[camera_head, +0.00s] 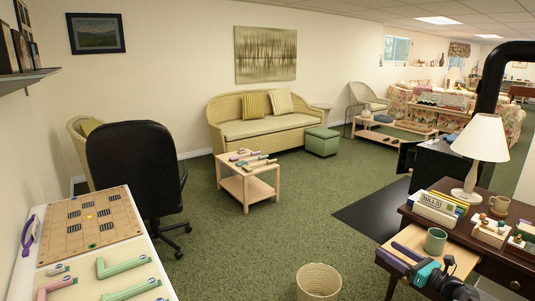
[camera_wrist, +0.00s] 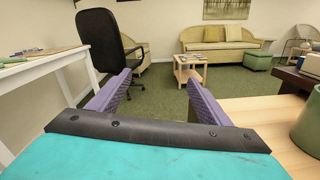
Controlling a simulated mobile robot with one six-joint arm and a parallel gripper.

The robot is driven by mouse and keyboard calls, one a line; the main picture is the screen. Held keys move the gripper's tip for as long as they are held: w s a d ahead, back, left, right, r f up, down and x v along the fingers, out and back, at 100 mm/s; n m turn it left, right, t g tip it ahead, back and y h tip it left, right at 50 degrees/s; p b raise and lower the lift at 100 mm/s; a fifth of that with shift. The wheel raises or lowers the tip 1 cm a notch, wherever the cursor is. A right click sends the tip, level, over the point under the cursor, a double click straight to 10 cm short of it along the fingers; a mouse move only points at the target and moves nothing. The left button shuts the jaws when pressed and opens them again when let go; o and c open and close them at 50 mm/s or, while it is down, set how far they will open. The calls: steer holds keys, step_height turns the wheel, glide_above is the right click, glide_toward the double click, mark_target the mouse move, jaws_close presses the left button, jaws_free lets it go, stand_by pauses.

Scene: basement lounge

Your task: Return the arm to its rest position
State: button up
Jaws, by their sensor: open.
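My gripper (camera_head: 392,258) is at the lower right of the head view, beside the pale wooden board (camera_head: 408,240) at the front of the dark desk. In the wrist view my gripper (camera_wrist: 158,80) shows two purple fingers spread wide apart with nothing between them. They point out over the room towards the small table and sofa. A green mug (camera_head: 435,241) stands upright on the board, apart from the fingers. Part of the mug (camera_wrist: 308,125) also shows at the right edge of the wrist view.
The dark desk (camera_head: 515,263) holds a white lamp (camera_head: 482,142), a bills box (camera_head: 436,207) and another mug (camera_head: 499,204). A wicker basket (camera_head: 319,281) stands on the floor left of my gripper. A black office chair (camera_head: 135,170) is farther left. Green carpet between them is clear.

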steer(key=w+a+f+m+h+p, duration=0.1)
steer(key=w+a+f+m, duration=0.15)
steer(key=a, duration=0.35)
steer(key=w+a+f+m+t+h+p, duration=0.1)
steer(key=w+a+f+m, duration=0.2)
steer(key=a, duration=0.4)
steer(key=w+a+f+m+h+p, duration=0.1)
steer(key=a+f+m, duration=0.1)
steer(key=a+f, duration=0.3)
steer(key=s+a+f+m+g+h+p, duration=0.1)
steer(key=s+a+f+m+g+h, duration=0.1)
steer(key=a+f+m, duration=0.4)
steer(key=s+a+f+m+g+h+p, duration=0.1)
steer(key=s+f+m+h+p, duration=0.2)
steer(key=f, duration=0.4)
steer(key=s+a+f+m+g+h, duration=0.1)
steer(key=s+f+m+g, duration=0.5)
steer(key=s+f, duration=0.4)
steer(key=s+a+f+m+g+h, duration=0.15)
steer(key=s+f+m+g, duration=0.25)
steer(key=s+f+m, duration=0.55)
steer(key=s+a+r+m+g, duration=0.1)
steer(key=s+r+m+g, duration=0.1)
steer(key=s, duration=0.9)
steer(key=s+a+r+m+g+y, duration=0.1)
steer(key=s+m+g, duration=0.4)
steer(key=s, duration=0.7)
steer(key=shift+s+a+r+m+g, duration=0.15)
steer(key=shift+a+r+m+g, duration=0.15)
steer(key=shift+a+r+g, duration=0.5)
